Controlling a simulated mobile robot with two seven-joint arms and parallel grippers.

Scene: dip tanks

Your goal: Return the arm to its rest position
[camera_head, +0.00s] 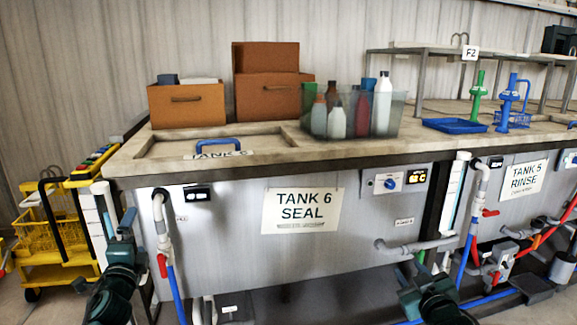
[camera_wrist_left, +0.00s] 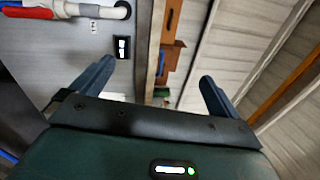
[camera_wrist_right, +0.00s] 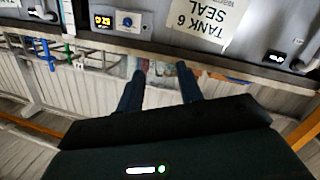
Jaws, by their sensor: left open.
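My left gripper (camera_head: 117,222) is in front of the left end of the Tank 6 cabinet, low at the left of the head view. In the left wrist view its two fingers (camera_wrist_left: 157,72) stand wide apart with nothing between them. My right gripper (camera_head: 410,272) is low in front of the right part of the same cabinet. In the right wrist view its fingers (camera_wrist_right: 160,70) are apart by a narrower gap, with nothing held. Both grippers are clear of the worktop.
The Tank 6 front (camera_head: 260,245) faces me, with pipes (camera_head: 161,225) close to my left gripper. A yellow cart (camera_head: 60,225) stands at the left. A clear bin of bottles (camera_head: 405,110), brown boxes (camera_head: 187,106) and a blue tray (camera_head: 455,126) are on the worktop.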

